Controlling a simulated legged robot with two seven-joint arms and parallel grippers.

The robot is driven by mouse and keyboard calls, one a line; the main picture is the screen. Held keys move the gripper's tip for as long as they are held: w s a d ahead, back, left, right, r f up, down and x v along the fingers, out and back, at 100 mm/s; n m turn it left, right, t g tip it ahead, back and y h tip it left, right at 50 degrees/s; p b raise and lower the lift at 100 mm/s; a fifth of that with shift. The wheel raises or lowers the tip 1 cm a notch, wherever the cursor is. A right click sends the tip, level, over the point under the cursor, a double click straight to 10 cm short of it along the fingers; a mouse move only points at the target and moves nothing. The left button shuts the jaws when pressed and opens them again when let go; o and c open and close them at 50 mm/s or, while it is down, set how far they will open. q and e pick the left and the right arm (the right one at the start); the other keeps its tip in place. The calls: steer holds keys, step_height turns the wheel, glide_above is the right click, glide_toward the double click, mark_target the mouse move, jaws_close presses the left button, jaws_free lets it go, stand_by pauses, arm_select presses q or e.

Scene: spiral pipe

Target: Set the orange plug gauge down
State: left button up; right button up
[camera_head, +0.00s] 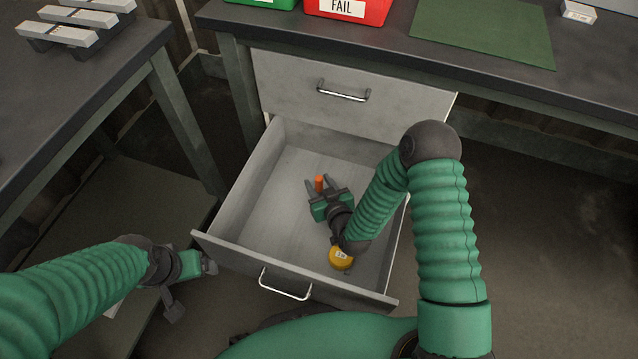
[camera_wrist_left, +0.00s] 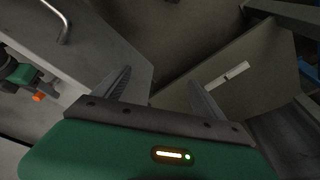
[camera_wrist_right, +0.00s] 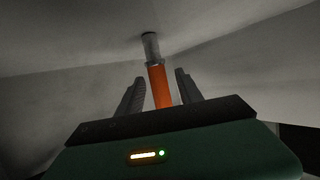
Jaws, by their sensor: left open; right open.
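The orange plug gauge (camera_head: 319,184) is inside the open drawer (camera_head: 262,205), left of its middle. In the right wrist view the gauge (camera_wrist_right: 160,86) shows an orange handle and a grey metal end pointing away from me, at the pale drawer surface. My right gripper (camera_wrist_right: 158,77) is open, with one finger on each side of the handle and visible gaps between. I cannot tell whether the gauge stands or leans. My left gripper (camera_head: 193,288) is open and empty, outside the drawer at its front left corner.
A yellow round object (camera_head: 341,257) with a label lies in the drawer near its front, by my right arm. The closed upper drawer (camera_head: 345,95) is behind. A red FAIL bin (camera_head: 350,10) and green mat (camera_head: 484,30) are on the bench above. The drawer's left floor is clear.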

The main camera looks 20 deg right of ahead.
mark_target(320, 185)
steer(key=shift+s+r, duration=0.15)
steer(key=shift+r, duration=0.05)
steer(key=p+v, duration=0.3)
steer(key=v, duration=0.4)
steer(key=shift+w+r+n+g, duration=0.25)
steer(key=shift+r+n+g, duration=0.1)
steer(key=shift+g, duration=0.35)
steer(key=s+d+r+m+g, duration=0.1)
steer(key=s+d+r+g, duration=0.1)
steer(key=s+r+g, duration=0.3)
steer(key=s+d+r+m+g+h, duration=0.1)
steer(key=s+r+g, duration=0.3)
steer(key=s, duration=0.6)
step_height(320, 185, up, 3)
steer(key=shift+s+d+f+g, duration=0.1)
steer(key=shift+s+d+g, duration=0.3)
steer(key=shift+d, duration=0.45)
